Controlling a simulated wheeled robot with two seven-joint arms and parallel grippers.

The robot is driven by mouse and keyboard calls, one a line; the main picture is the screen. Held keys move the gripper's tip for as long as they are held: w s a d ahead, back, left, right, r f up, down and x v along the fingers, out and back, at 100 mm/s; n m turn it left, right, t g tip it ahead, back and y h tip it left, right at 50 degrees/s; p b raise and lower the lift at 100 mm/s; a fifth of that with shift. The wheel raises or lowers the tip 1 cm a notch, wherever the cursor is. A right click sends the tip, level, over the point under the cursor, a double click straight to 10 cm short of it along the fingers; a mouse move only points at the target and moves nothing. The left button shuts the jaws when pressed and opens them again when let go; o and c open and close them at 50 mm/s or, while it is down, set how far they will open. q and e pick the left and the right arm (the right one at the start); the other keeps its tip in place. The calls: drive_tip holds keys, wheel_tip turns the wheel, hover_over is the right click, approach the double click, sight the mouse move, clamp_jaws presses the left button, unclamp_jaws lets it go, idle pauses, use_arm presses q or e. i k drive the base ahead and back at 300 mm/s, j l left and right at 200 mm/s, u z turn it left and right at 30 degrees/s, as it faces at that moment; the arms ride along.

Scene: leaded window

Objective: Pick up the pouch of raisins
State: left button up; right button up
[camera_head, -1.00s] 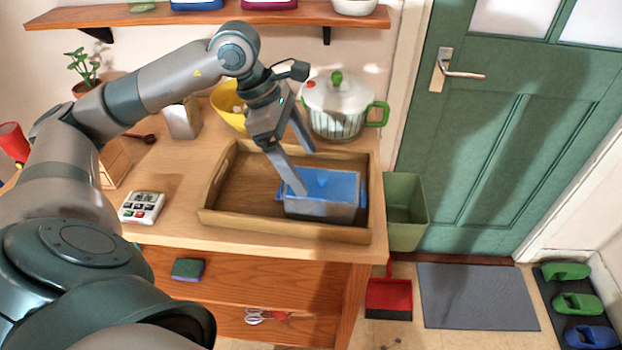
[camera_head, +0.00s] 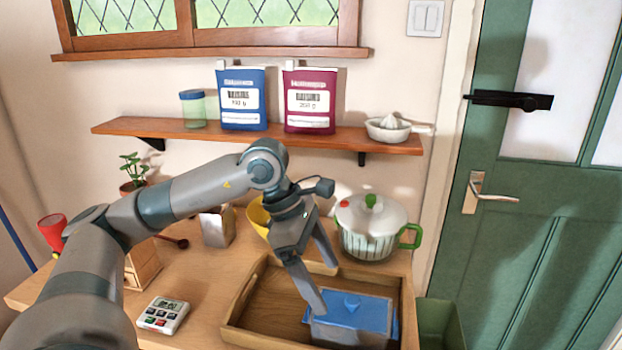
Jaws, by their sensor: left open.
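Two upright pouches stand side by side on the wall shelf: a blue pouch (camera_head: 243,98) and a maroon pouch (camera_head: 309,100). Each has a white label with a barcode; the names are too blurred to read, so I cannot tell for sure which holds raisins. My left gripper (camera_head: 325,285) is open, pointing down over the wooden tray, well below and in front of the shelf. Its fingers are beside a grey box with a blue lid (camera_head: 362,312) in the tray; I cannot tell whether they touch it. My right gripper is not in view.
The shelf (camera_head: 180,131) also holds a green jar (camera_head: 193,109) and a white juicer (camera_head: 388,128). On the counter are the tray (camera_head: 240,302), a salad spinner (camera_head: 370,230), a grey canister (camera_head: 217,228) and a timer (camera_head: 163,315). A green door stands at right.

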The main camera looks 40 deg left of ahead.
sight(310, 93)
drive_tip(key=u, duration=1.35)
